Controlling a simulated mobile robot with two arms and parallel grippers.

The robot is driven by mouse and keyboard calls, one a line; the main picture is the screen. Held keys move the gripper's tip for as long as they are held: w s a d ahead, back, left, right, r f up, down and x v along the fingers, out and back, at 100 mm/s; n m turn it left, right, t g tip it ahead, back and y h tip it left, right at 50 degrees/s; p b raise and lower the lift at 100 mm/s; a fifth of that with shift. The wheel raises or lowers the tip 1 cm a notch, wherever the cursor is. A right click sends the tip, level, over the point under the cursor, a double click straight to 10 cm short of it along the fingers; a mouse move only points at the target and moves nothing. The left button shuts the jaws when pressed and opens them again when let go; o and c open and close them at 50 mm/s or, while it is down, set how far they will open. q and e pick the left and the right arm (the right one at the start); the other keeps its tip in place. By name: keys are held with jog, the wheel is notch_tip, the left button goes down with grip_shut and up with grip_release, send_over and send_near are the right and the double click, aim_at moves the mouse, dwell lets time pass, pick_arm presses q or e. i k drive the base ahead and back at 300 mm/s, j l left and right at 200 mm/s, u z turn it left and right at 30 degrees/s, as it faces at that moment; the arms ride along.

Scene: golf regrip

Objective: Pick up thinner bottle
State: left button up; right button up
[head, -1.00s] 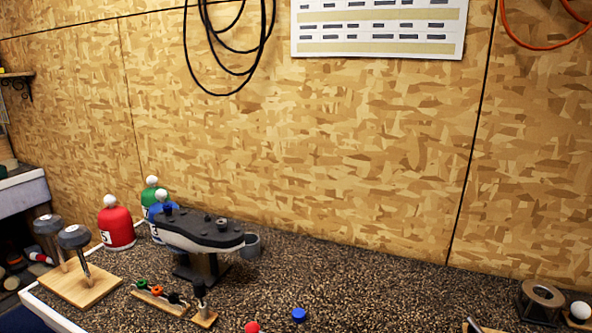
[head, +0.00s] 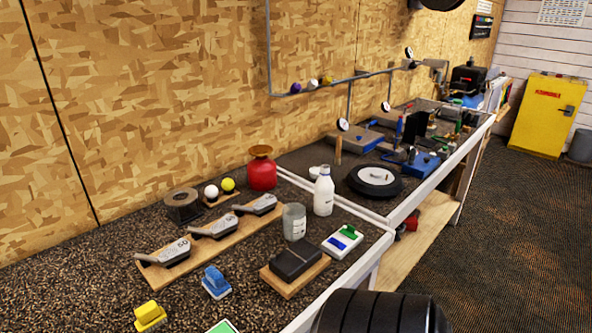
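A white bottle (head: 323,192) with a narrow neck and a small label stands upright on the dark speckled bench, near the middle of the head view. It looks like the thinner bottle, but its label is too small to read. A grey cup or can (head: 294,222) stands just in front of it, to its left, and appears apart from it. Neither of my grippers is in the head view.
A red vessel (head: 262,172) stands behind the bottle to the left. A black disc (head: 375,180) lies to its right. A green-and-blue-marked white box (head: 342,242) and a black block (head: 295,260) are in front.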

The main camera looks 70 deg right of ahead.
aim_at(324, 186)
jog(key=k+l+z, duration=0.1)
jog(key=z, duration=2.1)
